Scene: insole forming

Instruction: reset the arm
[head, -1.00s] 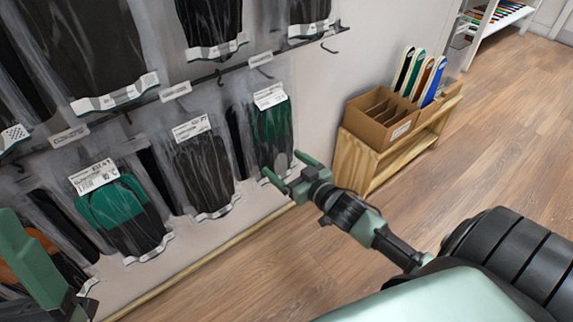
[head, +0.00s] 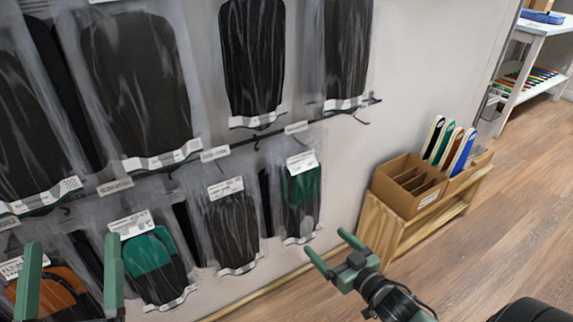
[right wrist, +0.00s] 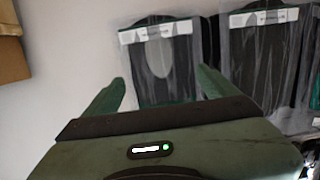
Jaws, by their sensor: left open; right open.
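My left gripper (head: 72,280) is at the lower left of the head view, its two green fingers upright and apart, in front of a bag with an orange and black insole (head: 58,292). My right gripper (head: 330,254) is right of the lower middle, its fingers apart with nothing between them. It is near the hanging bag with a green and black insole (head: 302,190). In the right wrist view its fingers (right wrist: 160,90) are spread, with a bagged insole (right wrist: 158,62) beyond them; I cannot tell the exact gap.
Bagged insoles hang in rows on the wall rack (head: 215,153). A wooden shelf (head: 385,235) carries a cardboard box (head: 405,195) and upright colored insoles (head: 445,145). A white shelf unit (head: 545,35) stands at the far right. The wooden floor (head: 500,225) is clear there.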

